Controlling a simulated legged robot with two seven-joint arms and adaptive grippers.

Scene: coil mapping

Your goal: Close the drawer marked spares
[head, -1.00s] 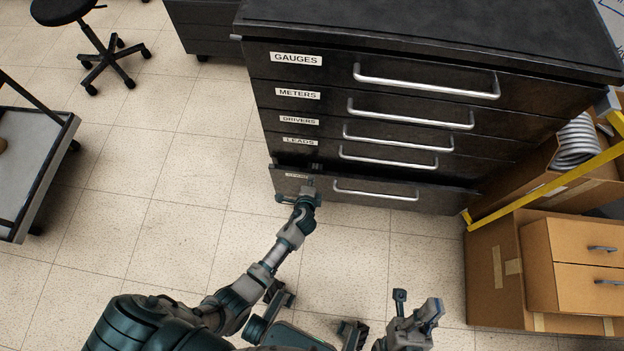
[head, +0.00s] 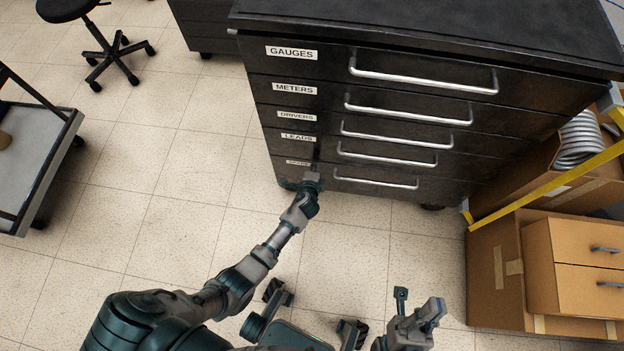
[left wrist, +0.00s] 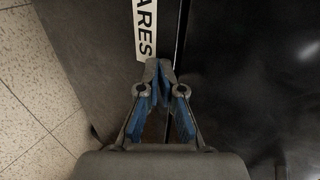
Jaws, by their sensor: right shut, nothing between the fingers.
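The spares drawer (head: 375,195) is the bottom drawer of the black cabinet, with a silver bar handle (head: 375,183). In the head view its front looks about flush with the drawers above. Its white label (head: 298,162) is partly hard to read; the left wrist view shows the letters "ARES" on the label (left wrist: 146,28). My left gripper (head: 314,174) is at the left part of this drawer front, beside the label. In the left wrist view its fingertips (left wrist: 159,66) are together, against or very near the front. My right gripper (head: 416,308) is shut and empty, low and away from the cabinet.
The drawers above, labelled gauges, meters, drivers and leads, look shut. Cardboard boxes (head: 492,275) and a yellow bar (head: 545,190) stand right of the cabinet. A grey cart (head: 38,155) and a black stool (head: 68,10) are at left. Tiled floor between is clear.

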